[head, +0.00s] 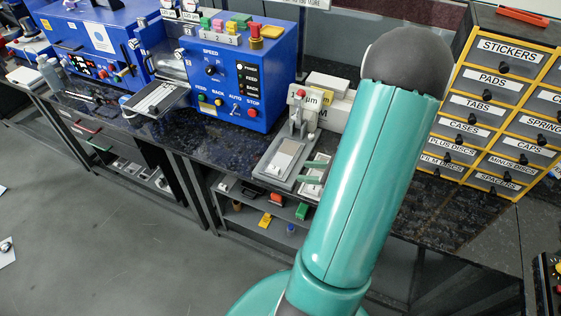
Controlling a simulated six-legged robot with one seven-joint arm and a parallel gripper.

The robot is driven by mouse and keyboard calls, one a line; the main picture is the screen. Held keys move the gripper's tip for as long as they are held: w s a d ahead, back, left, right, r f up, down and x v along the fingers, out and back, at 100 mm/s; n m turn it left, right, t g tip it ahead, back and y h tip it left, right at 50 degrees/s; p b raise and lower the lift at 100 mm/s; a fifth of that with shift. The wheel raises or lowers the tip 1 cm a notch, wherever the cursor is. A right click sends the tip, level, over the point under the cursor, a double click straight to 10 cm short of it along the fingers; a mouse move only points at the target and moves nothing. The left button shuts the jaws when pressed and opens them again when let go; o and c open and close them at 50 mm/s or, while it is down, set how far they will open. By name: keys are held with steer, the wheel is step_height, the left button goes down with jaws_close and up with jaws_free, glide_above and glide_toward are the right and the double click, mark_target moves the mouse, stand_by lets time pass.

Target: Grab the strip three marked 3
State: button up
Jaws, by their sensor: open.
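Small tags numbered 1, 2 and 3 stand in a row on top of the blue roller machine (236,82), with coloured pieces above them. I cannot tell how much of that is the strip itself. My gripper (314,172) shows only as two teal fingers at the left of my arm, spread apart. It is beside the grey press stand on the bench, well right of and below the tags. The rest of my gripper is hidden behind my arm.
The grey press stand (288,155) is close to my fingers. The blue machine's metal tray (158,98) juts forward. A yellow-edged drawer cabinet (497,105) stands at the right. A red button on a yellow base (256,36) rises right of the tags. Black bench (215,140) lies open in front.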

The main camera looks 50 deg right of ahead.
mark_target(275, 168)
steer(key=x, duration=1.1)
steer(key=shift+w+d+r, duration=0.1)
jaws_close()
